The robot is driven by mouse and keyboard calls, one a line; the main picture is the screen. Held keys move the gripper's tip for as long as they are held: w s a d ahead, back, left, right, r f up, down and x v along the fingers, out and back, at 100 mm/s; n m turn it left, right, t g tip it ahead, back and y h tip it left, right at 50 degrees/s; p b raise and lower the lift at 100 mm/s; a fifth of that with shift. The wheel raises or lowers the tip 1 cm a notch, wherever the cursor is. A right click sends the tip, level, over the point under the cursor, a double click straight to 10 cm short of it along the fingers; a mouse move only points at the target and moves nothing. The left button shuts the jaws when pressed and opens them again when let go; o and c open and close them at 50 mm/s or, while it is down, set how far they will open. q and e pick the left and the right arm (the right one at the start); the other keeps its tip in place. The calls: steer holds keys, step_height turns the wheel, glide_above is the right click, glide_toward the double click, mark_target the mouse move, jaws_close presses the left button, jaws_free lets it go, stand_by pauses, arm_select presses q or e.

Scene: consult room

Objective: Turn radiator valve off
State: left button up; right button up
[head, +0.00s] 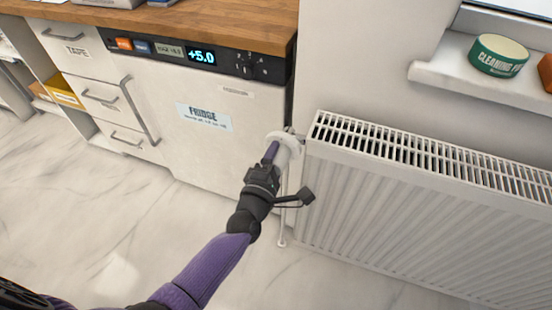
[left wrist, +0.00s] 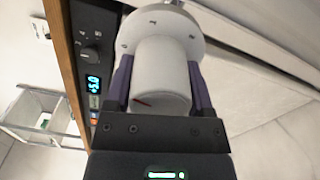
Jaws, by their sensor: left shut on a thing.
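The white radiator valve knob (head: 283,151) sits at the upper left end of the white radiator (head: 400,200). My left gripper (left wrist: 160,92) is shut on the knob, with one purple finger on each side. In the head view my left gripper (head: 271,152) reaches the knob from below and hides part of it. My right gripper is not in view.
The fridge (head: 205,150) with a display reading +5.0 stands close left of the valve, under a wooden counter (head: 180,22). A windowsill (head: 440,72) at the upper right holds a green tin (head: 498,56). The marble floor (head: 110,240) in front is clear.

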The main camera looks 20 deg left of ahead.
arm_select(q)
steer(key=shift+f+n+b, duration=0.1)
steer(key=shift+n+b, duration=0.2)
steer(key=shift+n, duration=1.2)
steer(key=o, duration=1.2)
steer(key=shift+s, duration=0.4)
steer(key=s+p, duration=0.2)
steer(key=s, duration=0.7)
steer(key=shift+s+a, duration=0.1)
steer(key=shift+a, duration=0.1)
